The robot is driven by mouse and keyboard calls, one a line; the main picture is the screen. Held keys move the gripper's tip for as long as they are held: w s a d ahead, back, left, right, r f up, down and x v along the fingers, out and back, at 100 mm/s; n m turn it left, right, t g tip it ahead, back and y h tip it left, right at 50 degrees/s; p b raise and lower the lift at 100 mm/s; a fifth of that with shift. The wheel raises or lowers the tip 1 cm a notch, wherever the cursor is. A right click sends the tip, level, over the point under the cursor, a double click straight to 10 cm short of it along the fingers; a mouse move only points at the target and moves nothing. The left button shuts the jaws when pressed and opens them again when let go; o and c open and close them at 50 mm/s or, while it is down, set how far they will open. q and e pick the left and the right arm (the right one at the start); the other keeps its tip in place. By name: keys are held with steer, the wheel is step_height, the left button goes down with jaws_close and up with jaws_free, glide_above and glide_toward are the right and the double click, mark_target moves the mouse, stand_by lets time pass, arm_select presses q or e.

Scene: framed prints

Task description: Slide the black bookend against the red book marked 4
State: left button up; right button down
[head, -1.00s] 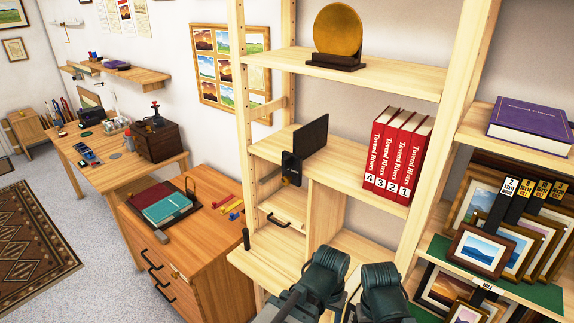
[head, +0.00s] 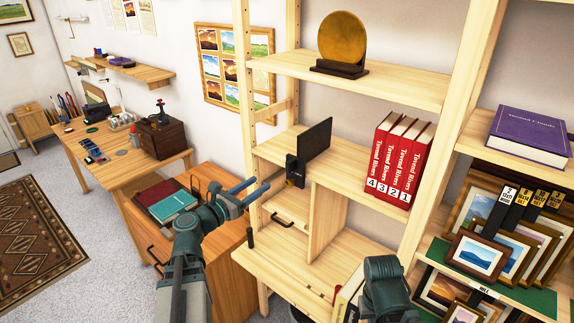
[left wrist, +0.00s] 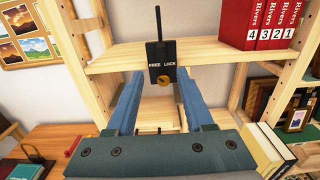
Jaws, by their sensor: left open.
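The black bookend (head: 315,142) stands upright on the middle shelf. At its front edge is a small black plate (left wrist: 162,55), lettered FREE and LOCK, with an orange knob (left wrist: 163,81); which way the knob is set I cannot tell. The red book marked 4 (head: 379,152) is the leftmost of several upright red books, right of the bookend. Bare shelf lies between bookend and book. My left gripper (head: 263,184) is open and empty, in front of and left of the bookend. In the left wrist view, its fingers (left wrist: 162,92) lie either side of the knob's line, short of it.
The wooden shelf (head: 350,173) has an upright post at its left and another right of the books. A gold disc (head: 342,37) stands on the shelf above. A lower board (head: 270,268) juts out below. Framed prints (head: 478,254) fill the right unit.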

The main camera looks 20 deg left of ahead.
mark_target(287, 166)
arm_select(q)
steer(key=x, duration=1.4)
steer(key=shift+s+f, duration=0.1)
jaws_close()
stand_by(1.1)
